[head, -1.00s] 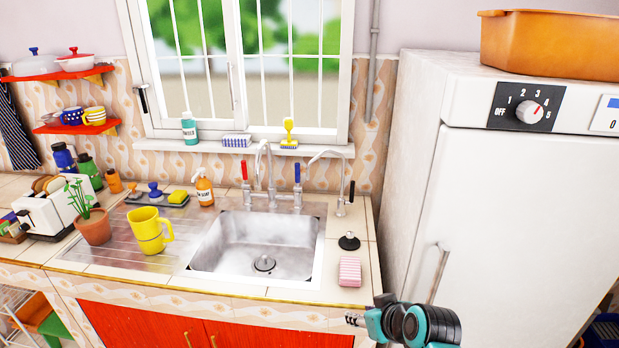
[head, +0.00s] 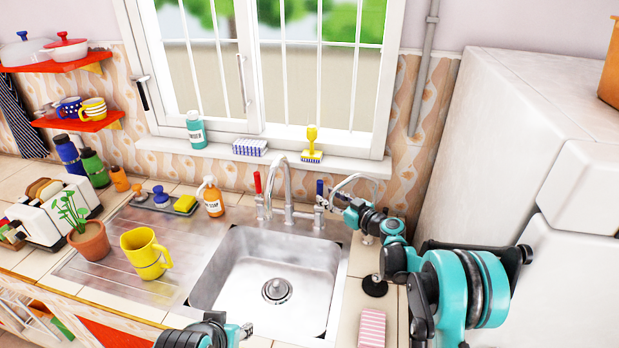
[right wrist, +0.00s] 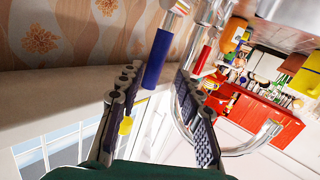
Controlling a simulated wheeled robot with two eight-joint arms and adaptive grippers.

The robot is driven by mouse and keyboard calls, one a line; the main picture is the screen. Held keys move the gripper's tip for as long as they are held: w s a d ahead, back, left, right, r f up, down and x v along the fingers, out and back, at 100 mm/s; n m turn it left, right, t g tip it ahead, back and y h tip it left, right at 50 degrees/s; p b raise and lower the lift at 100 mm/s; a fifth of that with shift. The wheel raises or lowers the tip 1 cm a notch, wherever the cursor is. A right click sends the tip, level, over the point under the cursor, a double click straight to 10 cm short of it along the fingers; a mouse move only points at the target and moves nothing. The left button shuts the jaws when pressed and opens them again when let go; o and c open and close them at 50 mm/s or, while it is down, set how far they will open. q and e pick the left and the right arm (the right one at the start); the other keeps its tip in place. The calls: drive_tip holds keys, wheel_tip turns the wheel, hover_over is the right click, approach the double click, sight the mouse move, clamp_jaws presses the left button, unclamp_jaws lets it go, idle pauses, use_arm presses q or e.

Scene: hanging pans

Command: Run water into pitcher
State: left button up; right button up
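The yellow pitcher (head: 143,256) stands upright on the metal drainboard, left of the sink (head: 212,275), in the head view. The faucet (head: 289,188) behind the sink has a red handle (head: 257,184) and a blue handle (head: 319,187). No running water shows. My right gripper (head: 334,199) is beside the blue handle. In the right wrist view its fingers are apart, and the blue handle (right wrist: 157,58) stands at the gap between the fingertips; I cannot tell whether they touch. My left gripper (head: 243,331) is partly in view at the bottom edge, its fingers too small to read.
A black plug (head: 374,286) and pink sponge (head: 372,328) lie right of the sink. A soap bottle (head: 213,201) and plant pot (head: 89,241) are to the left. The sink basin is empty.

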drive_tip(key=shift+w+r+y, duration=0.1)
drive_tip(key=shift+w+y, duration=0.2)
drive_tip(key=shift+w, duration=0.25)
drive_tip(key=w+a+y+b, duration=0.1)
drive_tip(key=w+a, duration=0.5)
drive_tip(key=shift+m, duration=0.3)
drive_tip(key=shift+r, duration=0.1)
clamp_jaws()
